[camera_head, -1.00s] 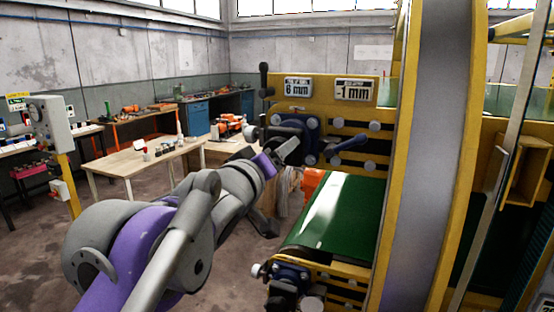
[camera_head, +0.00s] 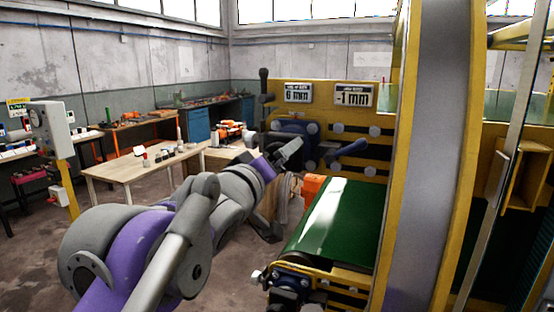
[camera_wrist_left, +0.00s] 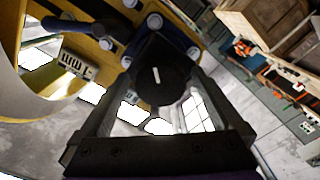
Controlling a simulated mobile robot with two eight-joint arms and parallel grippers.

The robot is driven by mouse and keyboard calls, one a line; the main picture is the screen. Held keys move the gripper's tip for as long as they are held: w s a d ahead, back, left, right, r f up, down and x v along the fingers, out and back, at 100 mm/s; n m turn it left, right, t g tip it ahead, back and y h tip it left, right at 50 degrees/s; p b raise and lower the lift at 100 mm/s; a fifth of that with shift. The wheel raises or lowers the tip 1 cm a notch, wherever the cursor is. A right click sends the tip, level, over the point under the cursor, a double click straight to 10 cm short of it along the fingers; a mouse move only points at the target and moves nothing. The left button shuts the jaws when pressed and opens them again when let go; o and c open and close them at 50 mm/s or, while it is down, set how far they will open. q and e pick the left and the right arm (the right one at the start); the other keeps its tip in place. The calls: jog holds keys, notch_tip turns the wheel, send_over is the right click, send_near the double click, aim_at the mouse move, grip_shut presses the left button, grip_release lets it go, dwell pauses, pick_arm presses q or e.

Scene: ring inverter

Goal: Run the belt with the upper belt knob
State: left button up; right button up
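The upper belt knob (camera_wrist_left: 170,84) is a black round knob with a white mark, seen in the left wrist view. In the head view the gripper is at the blue housing (camera_head: 294,127) on the yellow machine panel, and I cannot make out the knob there. The green belt (camera_head: 335,220) lies below and to the right. My right gripper is not in view.
A blue lever (camera_head: 348,149) sticks out right of the gripper, and a black upright handle (camera_head: 264,84) stands above it. Signs read 6 mm (camera_head: 298,93) and -1 mm (camera_head: 354,96). A wooden table (camera_head: 142,166) stands behind at left.

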pick_arm(q)
jog(key=b+v, duration=0.1)
jog(key=v, duration=0.9)
jog(key=shift+s+a, duration=0.2)
jog(key=shift+s, duration=0.15)
jog(key=s+a+f+g+y+p, duration=0.1)
jog(key=a+f+g+y+p, duration=0.3)
jog(key=f, duration=0.6)
jog(key=s+a+f+y+p, duration=0.1)
jog(key=a+f+y+p, duration=0.2)
jog(key=a+f, duration=0.55)
jog(key=s+f+m+g+p, duration=0.2)
jog(key=s+f+g, duration=0.1)
jog(key=s+f, duration=0.5)
jog(key=s+a+f+m+g+p, duration=0.1)
jog(key=s+f+g, duration=0.3)
jog(key=s+f, duration=0.4)
notch_tip(320, 180, down, 5)
jog(key=shift+f+m+p, duration=0.2)
jog(key=shift+m+p, duration=0.3)
jog(key=shift+p, duration=0.3)
